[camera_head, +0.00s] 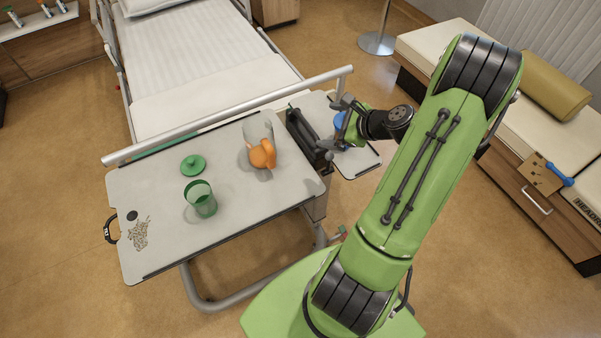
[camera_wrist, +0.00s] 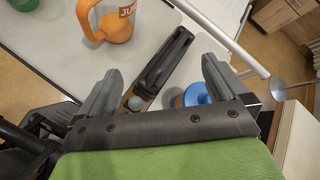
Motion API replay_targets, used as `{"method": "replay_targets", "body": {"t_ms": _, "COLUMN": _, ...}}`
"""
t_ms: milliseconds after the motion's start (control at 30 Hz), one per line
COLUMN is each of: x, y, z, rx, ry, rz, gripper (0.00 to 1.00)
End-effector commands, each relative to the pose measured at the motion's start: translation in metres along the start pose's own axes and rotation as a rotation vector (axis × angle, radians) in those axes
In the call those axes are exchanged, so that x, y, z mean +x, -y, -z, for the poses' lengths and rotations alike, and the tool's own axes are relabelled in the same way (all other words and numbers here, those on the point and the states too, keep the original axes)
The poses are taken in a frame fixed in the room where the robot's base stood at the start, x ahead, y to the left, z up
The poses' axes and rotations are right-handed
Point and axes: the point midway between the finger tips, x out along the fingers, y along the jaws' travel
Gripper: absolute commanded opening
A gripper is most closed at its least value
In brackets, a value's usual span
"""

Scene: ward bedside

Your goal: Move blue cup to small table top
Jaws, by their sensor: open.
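The blue cup (camera_head: 339,121) is at the small table top (camera_head: 364,164), mostly hidden by my gripper in the head view. In the wrist view the blue cup (camera_wrist: 196,94) shows its round blue top near the right finger, partly covered by my gripper's palm bar. My gripper (camera_head: 337,128) is open over the small table top, its fingers spread wide. In the wrist view the gripper (camera_wrist: 162,70) has nothing clamped between its fingertips. I cannot tell whether a finger touches the cup.
The large table top (camera_head: 225,150) holds an orange-handled clear jug (camera_head: 262,152), a green cup (camera_head: 200,199) and a green lid (camera_head: 193,165). A dark trough (camera_wrist: 165,60) lies between the two tops. A bed rail (camera_head: 230,113) runs close behind.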

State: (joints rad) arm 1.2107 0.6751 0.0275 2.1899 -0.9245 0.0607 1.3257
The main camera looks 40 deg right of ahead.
Motion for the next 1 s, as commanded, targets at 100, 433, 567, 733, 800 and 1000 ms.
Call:
{"method": "replay_targets", "body": {"t_ms": 100, "x": -0.001, "y": -0.030, "z": -0.070, "rx": -0.457, "ry": -0.054, "rz": -0.184, "gripper": 1.00}}
{"method": "replay_targets", "body": {"t_ms": 433, "x": -0.076, "y": -0.129, "z": -0.189, "rx": -1.582, "ry": -0.108, "rz": -0.527, "gripper": 1.00}}
{"method": "replay_targets", "body": {"t_ms": 567, "x": -0.124, "y": -0.163, "z": -0.207, "rx": -1.950, "ry": -0.098, "rz": -0.588, "gripper": 1.00}}
{"method": "replay_targets", "body": {"t_ms": 733, "x": -0.172, "y": -0.191, "z": -0.206, "rx": -2.264, "ry": -0.064, "rz": -0.615, "gripper": 1.00}}
{"method": "replay_targets", "body": {"t_ms": 800, "x": -0.181, "y": -0.196, "z": -0.203, "rx": -2.321, "ry": -0.054, "rz": -0.619, "gripper": 1.00}}
{"method": "replay_targets", "body": {"t_ms": 1000, "x": -0.185, "y": -0.198, "z": -0.201, "rx": -2.349, "ry": -0.048, "rz": -0.624, "gripper": 1.00}}
